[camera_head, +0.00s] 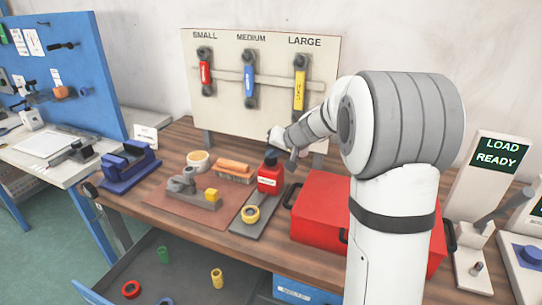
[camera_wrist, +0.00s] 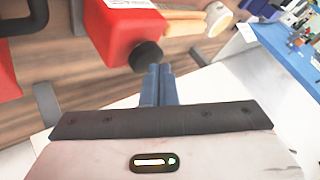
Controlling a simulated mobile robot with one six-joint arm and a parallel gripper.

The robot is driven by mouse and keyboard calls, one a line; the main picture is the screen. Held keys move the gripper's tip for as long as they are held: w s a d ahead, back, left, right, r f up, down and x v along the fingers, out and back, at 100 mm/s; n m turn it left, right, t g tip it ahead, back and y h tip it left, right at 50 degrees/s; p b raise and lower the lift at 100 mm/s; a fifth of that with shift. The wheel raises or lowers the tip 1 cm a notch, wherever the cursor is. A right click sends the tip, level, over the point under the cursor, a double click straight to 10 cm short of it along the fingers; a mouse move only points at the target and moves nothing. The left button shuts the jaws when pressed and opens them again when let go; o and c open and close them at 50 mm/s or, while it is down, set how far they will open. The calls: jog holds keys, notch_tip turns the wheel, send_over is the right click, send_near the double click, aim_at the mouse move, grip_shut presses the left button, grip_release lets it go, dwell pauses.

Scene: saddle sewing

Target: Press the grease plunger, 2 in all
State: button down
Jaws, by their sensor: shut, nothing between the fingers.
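The red grease container (camera_head: 269,180) with a white label stands on a grey strip on the wooden bench. Its black plunger knob (camera_head: 270,158) is on top. In the wrist view the red body (camera_wrist: 125,32) is at the top centre and the black knob (camera_wrist: 146,54) points toward my gripper. My gripper (camera_wrist: 158,72) is shut and empty, its blue-grey fingertips just beside the knob in that picture. I cannot tell whether they touch it. In the head view my arm reaches in from the right, its end close above the container; the fingers are hard to make out there.
A red toolbox (camera_head: 322,208) stands right of the container. A tool board (camera_head: 225,110) rises at the back. A sign (camera_head: 497,160) reads LOAD READY. An open drawer (camera_head: 190,262) is below.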

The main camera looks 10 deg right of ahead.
aim_at(273, 161)
dwell(0.4)
jog(key=shift+r+p, duration=0.6)
jog(key=shift+r, duration=0.9)
notch_tip(273, 161, up, 5)
jog(key=p, duration=0.3)
